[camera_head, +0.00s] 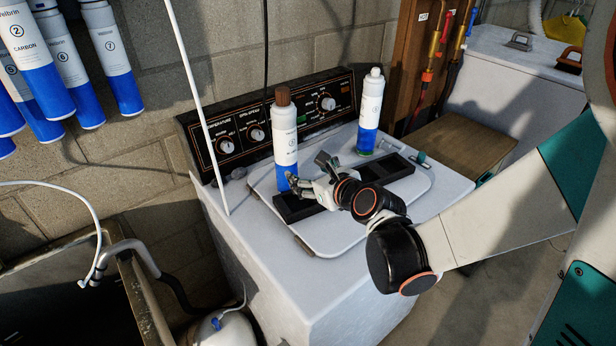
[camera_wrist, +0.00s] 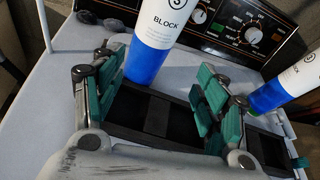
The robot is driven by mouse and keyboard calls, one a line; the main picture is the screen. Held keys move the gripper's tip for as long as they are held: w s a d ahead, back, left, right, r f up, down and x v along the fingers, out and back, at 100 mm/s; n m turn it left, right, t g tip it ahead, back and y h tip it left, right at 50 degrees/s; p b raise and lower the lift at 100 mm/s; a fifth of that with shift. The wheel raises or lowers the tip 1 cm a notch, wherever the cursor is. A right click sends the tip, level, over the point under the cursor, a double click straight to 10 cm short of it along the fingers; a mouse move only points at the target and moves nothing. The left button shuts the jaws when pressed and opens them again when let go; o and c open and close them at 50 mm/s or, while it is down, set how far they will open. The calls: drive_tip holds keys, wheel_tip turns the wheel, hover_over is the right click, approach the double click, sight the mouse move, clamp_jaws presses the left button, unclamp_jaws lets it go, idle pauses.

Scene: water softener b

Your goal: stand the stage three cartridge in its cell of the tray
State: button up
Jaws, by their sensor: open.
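The stage three cartridge (camera_head: 285,140) is white with a blue lower part and a brown cap. It stands upright at the left end of the black tray (camera_head: 295,209). In the wrist view the cartridge (camera_wrist: 160,35) shows a circled 3 and the word BLOCK, and its base meets the far left part of the tray (camera_wrist: 130,115). I cannot tell how deep it sits in the cell. My gripper (camera_head: 307,183) is open beside the cartridge. In the wrist view its green-padded fingers (camera_wrist: 158,95) are spread, with the cartridge beyond and between them and a clear gap on its right.
A second white and blue cartridge (camera_head: 371,105) with a white cap stands behind the tray's right end. The washer's control panel (camera_head: 265,120) rises behind. A white rod (camera_head: 195,95) stands at the left. The white board (camera_head: 335,240) in front of the tray is clear.

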sight(291, 168)
drive_tip(key=shift+m, duration=0.9)
drive_tip(key=x, duration=0.2)
drive_tip(key=a+b+x, duration=0.1)
drive_tip(key=x, duration=0.4)
drive_tip(key=shift+a+f+b, duration=0.1)
drive_tip(key=shift+a+b, duration=0.2)
drive_tip(key=shift+a, duration=0.05)
drive_tip(key=shift+w+a+f, duration=0.1)
drive_tip(key=shift+w, duration=0.25)
drive_tip(key=shift+c, duration=0.8)
drive_tip(key=c, duration=0.9)
drive_tip(key=shift+r+p, duration=2.75)
drive_tip(key=shift+r, duration=1.1)
